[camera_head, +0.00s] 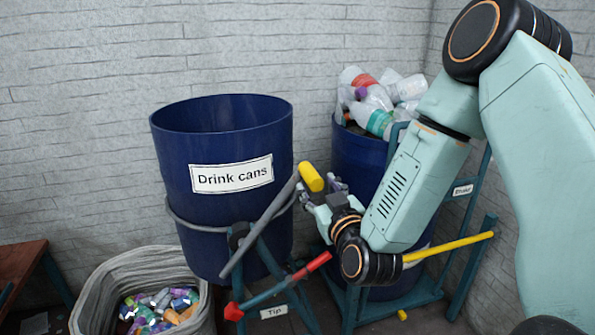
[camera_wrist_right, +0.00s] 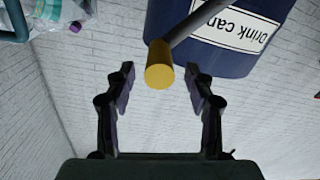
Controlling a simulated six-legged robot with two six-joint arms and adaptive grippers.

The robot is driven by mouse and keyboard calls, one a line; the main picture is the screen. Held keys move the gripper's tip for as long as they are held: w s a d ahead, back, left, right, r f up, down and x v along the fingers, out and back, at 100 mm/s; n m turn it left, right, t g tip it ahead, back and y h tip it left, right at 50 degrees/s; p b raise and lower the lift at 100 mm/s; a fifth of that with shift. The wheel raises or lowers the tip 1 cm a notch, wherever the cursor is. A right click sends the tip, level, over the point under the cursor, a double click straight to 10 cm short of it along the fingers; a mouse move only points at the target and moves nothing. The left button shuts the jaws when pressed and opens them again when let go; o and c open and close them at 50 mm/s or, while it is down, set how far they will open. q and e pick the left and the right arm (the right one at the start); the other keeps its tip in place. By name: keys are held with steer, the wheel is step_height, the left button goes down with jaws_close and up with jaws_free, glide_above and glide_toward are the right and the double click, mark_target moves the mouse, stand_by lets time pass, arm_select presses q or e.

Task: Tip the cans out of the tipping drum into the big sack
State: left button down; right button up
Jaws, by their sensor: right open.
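The blue tipping drum (camera_head: 220,225), labelled "Drink cans", stands upright on its frame; its inside is dark and I cannot see its contents. A grey lever with a yellow knob (camera_head: 311,177) slants up along its right side. The big grey sack (camera_head: 88,290) stands open at lower left with several crushed cans (camera_head: 160,308) in it. My right gripper (camera_head: 318,194) is beside the yellow knob. In the right wrist view the knob (camera_wrist_right: 159,72) is between and just beyond the open fingertips (camera_wrist_right: 160,85). My left gripper is not in view.
A second blue drum (camera_head: 358,165) full of plastic bottles (camera_head: 375,105) stands behind my right arm. A red-handled lever (camera_head: 290,275) is low on the tipping frame by the "Tip" label. A yellow-handled bar (camera_head: 450,247) sticks out at right. A brown table (camera_head: 20,262) is at left.

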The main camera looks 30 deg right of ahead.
mark_target(308, 173)
steer(key=b+x, duration=0.1)
steer(key=x, duration=0.5)
steer(key=shift+w+d, duration=0.15)
steer(key=shift+w, duration=0.2)
steer(key=shift+r, duration=0.1)
steer(key=shift+w, duration=0.1)
steer(key=shift+c, duration=1.4)
jaws_close()
